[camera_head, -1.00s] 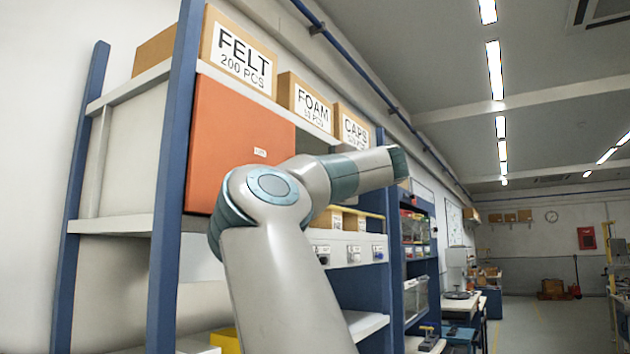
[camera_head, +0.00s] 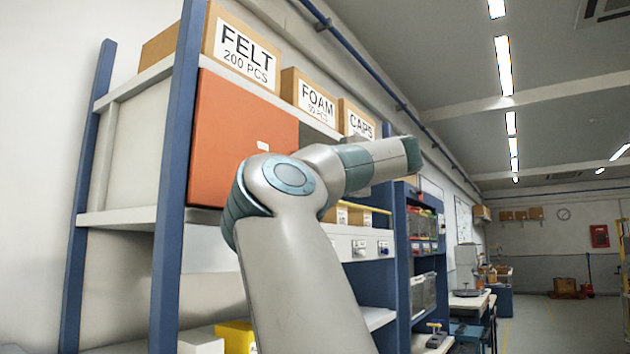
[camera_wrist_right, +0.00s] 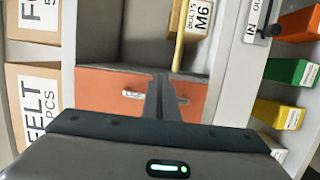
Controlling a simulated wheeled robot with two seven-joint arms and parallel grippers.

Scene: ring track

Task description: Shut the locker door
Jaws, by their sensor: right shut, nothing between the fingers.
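The orange locker door (camera_head: 235,145) is in the upper bay of the blue-posted rack in the head view, under the FELT box. It has a small white label; its lower right part is hidden by my arm. I cannot tell whether it is fully closed or ajar. The right wrist view shows the orange door (camera_wrist_right: 95,92) behind my right gripper (camera_wrist_right: 160,80), with a label beside the fingers. The gripper's fingers are together and empty, pointing toward the door; contact is unclear. In the head view, the gripper is hidden. My left gripper is not in view.
Boxes marked FELT (camera_head: 242,52), FOAM (camera_head: 311,98) and CAPS (camera_head: 356,120) stand on the shelf above. A yellow bin (camera_head: 237,337) is low on the rack. In the right wrist view, a green bin (camera_wrist_right: 290,72) and other coloured bins lie right. An open aisle runs at right.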

